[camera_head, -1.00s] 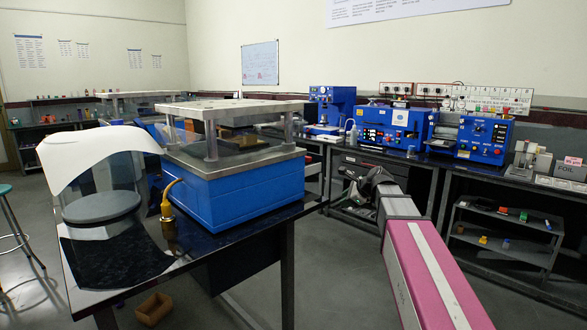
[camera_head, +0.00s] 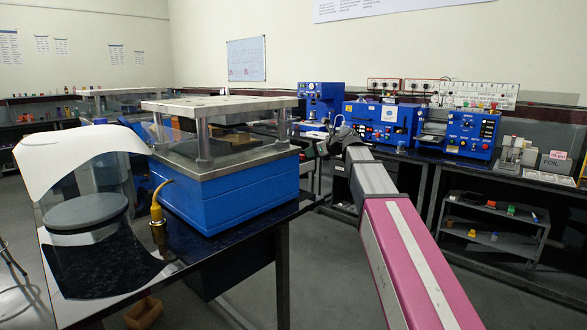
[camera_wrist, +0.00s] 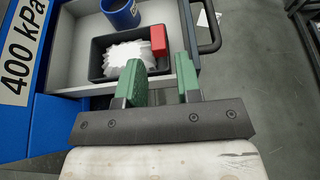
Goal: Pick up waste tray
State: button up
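In the wrist view a black tray (camera_wrist: 98,62) holds white scraps (camera_wrist: 126,56) and a red block (camera_wrist: 158,40); I take it to be the waste tray. It sits inside a grey drawer (camera_wrist: 72,38) with a black handle (camera_wrist: 212,28). My gripper (camera_wrist: 160,62) has two green fingers standing apart, with nothing seen held between them. They overlap the tray's near right part in the picture; I cannot tell whether they touch it. In the head view my gripper (camera_head: 312,150) is small and partly hidden near the blue press. The tray cannot be made out there.
A blue cup (camera_wrist: 122,14) stands in the drawer behind the tray. A blue housing with a "400 kPa" label (camera_wrist: 20,48) is at the left. In the head view a blue press (camera_head: 225,198) stands on a black table, with machines (camera_head: 385,122) on the back bench.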

aim_at(301, 155)
jog(key=shift+x, duration=2.6)
jog(key=shift+s+a, duration=0.1)
grip_shut()
jog(key=shift+r, duration=0.1)
